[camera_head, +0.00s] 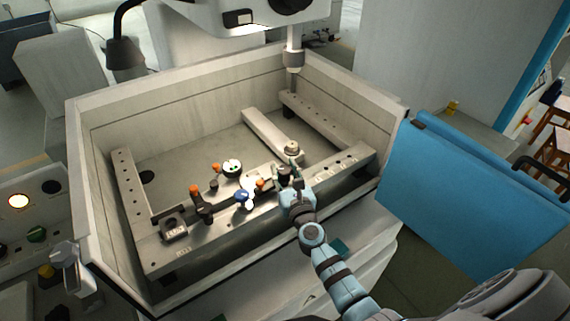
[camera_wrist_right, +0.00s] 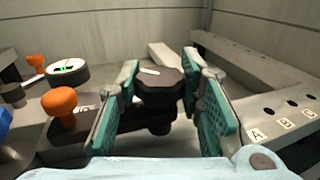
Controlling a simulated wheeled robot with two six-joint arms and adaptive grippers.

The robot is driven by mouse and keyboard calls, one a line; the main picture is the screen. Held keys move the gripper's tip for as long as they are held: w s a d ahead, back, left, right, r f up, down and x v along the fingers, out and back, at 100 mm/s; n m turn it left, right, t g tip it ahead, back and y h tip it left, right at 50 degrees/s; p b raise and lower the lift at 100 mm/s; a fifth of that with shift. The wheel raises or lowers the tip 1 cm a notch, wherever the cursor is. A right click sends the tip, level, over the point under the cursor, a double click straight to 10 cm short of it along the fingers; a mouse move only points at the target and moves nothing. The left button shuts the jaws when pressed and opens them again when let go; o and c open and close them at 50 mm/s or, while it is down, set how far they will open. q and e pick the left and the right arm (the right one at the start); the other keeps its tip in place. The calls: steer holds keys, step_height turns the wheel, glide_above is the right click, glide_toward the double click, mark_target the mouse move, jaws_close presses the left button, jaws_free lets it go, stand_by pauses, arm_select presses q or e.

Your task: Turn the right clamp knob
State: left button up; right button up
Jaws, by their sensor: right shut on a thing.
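The black clamp knob (camera_wrist_right: 160,82) with a white mark on top sits between the teal finger pads of my right gripper (camera_wrist_right: 161,66) in the right wrist view. The gripper is shut on it, one finger on each side. Below the knob is a dark clamp body (camera_wrist_right: 140,118). In the head view my right gripper (camera_head: 288,179) reaches in over the front rail, at the right end of a row of fittings, and largely hides the knob there. My left gripper is not in view.
Left of the gripper stand an orange knob (camera_wrist_right: 60,103), a blue knob (camera_head: 242,195) and a round gauge with green marks (camera_head: 232,167). Tank walls (camera_head: 352,98) surround the rails. A rail marked with letters (camera_wrist_right: 282,122) lies right. A blue door (camera_head: 470,195) hangs outside.

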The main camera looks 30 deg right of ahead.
mark_target(284, 169)
steer(key=shift+m+g+h, duration=0.4)
steer(key=shift+m+h, duration=0.6)
steer(key=shift+h, duration=0.5)
steer(key=o, duration=1.2)
steer(key=shift+c, duration=0.2)
step_height(284, 169, up, 10)
